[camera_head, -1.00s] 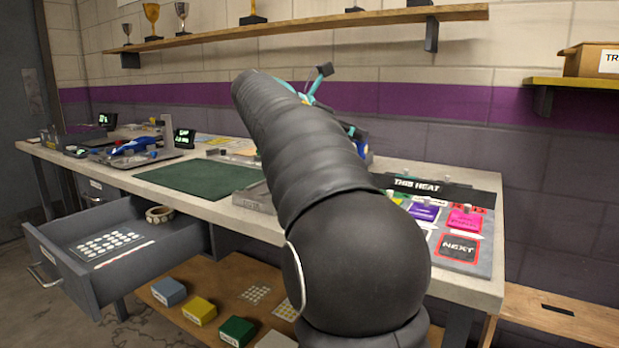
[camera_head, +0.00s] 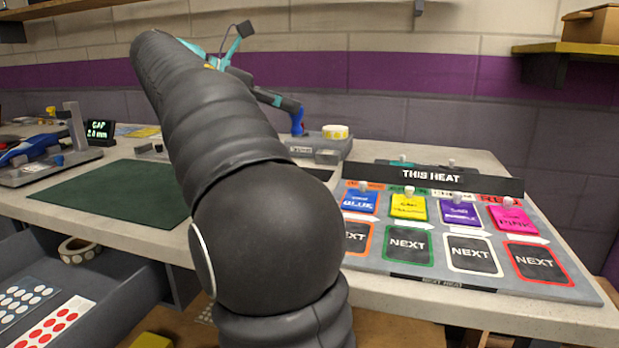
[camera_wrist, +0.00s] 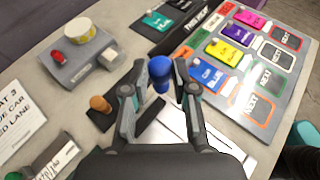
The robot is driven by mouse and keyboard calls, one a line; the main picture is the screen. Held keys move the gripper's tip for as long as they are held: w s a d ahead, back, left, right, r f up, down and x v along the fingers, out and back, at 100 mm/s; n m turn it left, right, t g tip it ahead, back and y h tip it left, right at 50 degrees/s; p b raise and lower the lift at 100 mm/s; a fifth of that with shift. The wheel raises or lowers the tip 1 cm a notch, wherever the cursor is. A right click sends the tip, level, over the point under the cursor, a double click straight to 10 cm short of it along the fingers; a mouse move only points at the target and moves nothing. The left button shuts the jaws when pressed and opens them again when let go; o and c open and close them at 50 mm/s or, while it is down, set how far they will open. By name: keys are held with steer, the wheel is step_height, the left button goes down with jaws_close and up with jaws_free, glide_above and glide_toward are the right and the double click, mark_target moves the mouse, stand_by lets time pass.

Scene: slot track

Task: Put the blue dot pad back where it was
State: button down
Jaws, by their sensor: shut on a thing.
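My gripper (camera_wrist: 158,76) is shut on a blue, rounded, knob-like thing, which I take to be the blue dot pad (camera_wrist: 159,70). It is held above the bench, between the fingertips. In the head view the blue dot pad (camera_head: 297,122) hangs under my gripper near the back of the bench. Below it in the wrist view is a dark flat tray (camera_wrist: 143,122) with an orange-brown peg-like piece (camera_wrist: 100,104) at its left end. My arm hides part of the bench in the head view.
A grey box (camera_wrist: 82,66) bears a yellow-edged roll (camera_wrist: 80,32) and a red knob (camera_wrist: 57,57). The THIS HEAT board (camera_head: 430,262) with coloured cards stands to the right. A green mat (camera_head: 115,192) is left. The open drawer holds dot sheets (camera_head: 55,322) and a roll (camera_head: 78,250).

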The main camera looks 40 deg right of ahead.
steer(key=shift+m+g+y, duration=0.3)
steer(key=shift+m+g, duration=0.2)
steer(key=shift+w+d+f+b, duration=0.45)
steer(key=shift+w+d+f, duration=0.2)
steer(key=shift+d+f, duration=1.05)
steer(key=shift+w+d+f+b, duration=0.55)
steer(key=shift+d+f, duration=0.85)
steer(key=shift+f, duration=0.55)
steer(key=shift+w+d+f+b, duration=0.4)
steer(key=shift+w+d+f, duration=0.3)
steer(key=shift+d+f, duration=1)
steer(key=shift+a+f, duration=0.15)
steer(key=shift+f, duration=0.15)
steer(key=c, duration=0.9)
jaws_free()
steer(key=shift+r, duration=0.2)
steer(key=p+v, duration=0.3)
steer(key=v, duration=0.9)
steer(key=shift+f, duration=0.1)
